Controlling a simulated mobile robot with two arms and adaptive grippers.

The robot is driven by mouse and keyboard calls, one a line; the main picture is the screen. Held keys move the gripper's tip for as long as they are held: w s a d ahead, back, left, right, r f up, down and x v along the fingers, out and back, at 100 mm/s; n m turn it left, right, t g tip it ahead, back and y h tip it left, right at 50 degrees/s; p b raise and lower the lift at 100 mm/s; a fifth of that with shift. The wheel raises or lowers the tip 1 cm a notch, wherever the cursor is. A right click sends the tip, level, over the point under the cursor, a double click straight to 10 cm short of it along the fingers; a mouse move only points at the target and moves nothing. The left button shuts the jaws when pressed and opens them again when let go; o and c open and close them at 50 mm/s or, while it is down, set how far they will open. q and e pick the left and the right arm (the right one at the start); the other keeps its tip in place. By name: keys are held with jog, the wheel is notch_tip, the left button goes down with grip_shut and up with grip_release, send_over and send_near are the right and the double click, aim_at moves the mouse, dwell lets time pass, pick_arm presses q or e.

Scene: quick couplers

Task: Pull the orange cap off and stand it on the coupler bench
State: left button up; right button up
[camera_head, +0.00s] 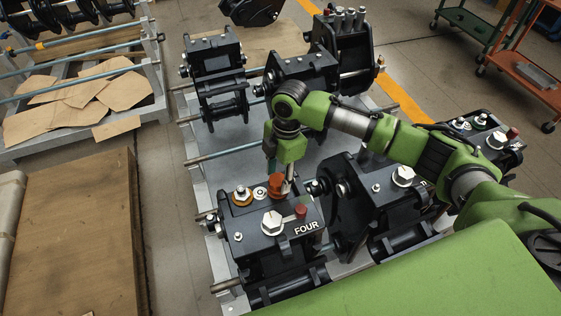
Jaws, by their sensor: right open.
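The orange cap (275,187) sits upright on top of the dark coupler marked FOUR (284,250). My right gripper (281,174) points down right at the cap, with a pale finger along the cap's right side. It is open; I cannot tell whether the fingers touch the cap. The wrist hides part of the area behind the cap. The coupler bench (232,176) is a grey metal frame under the couplers, with bare plate behind the FOUR coupler. My left gripper is not in view.
Other dark couplers (215,75) stand behind and to the right. A wooden surface (70,240) lies at the left.

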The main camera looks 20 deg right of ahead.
jog(key=shift+a+f, duration=0.1)
jog(key=shift+f, duration=0.9)
jog(key=c, duration=1)
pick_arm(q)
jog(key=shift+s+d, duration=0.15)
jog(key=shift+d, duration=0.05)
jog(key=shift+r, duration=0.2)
pick_arm(e)
jog(key=shift+r, duration=0.1)
jog(key=shift+r+p, duration=0.5)
jog(key=shift+p, duration=0.2)
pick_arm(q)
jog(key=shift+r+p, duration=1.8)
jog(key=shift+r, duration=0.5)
pick_arm(e)
jog(key=shift+r, duration=1.55)
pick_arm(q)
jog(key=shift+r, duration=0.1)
